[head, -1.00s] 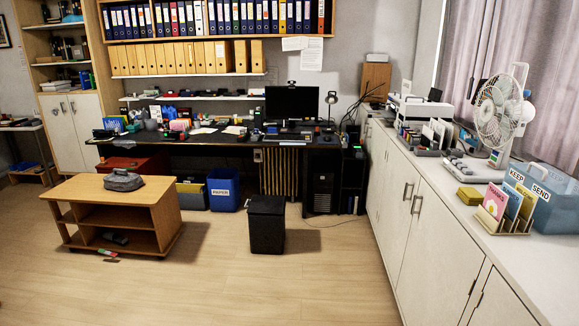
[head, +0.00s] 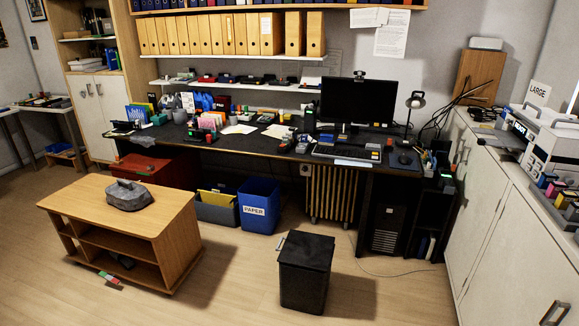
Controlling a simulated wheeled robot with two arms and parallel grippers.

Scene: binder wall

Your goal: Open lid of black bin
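The black bin (head: 305,280) stands upright on the wooden floor, right of the middle in the head view. Its dark lid (head: 308,250) lies flat on top and looks shut. A small light-coloured piece shows at the lid's left edge. Neither of my grippers is in view.
A wooden cart (head: 150,222) with a grey object (head: 128,195) on top stands on the left. Behind the bin are a blue paper bin (head: 259,207), a radiator (head: 331,193) and a long desk (head: 215,152). White cabinets (head: 490,215) line the right. Floor around the bin is clear.

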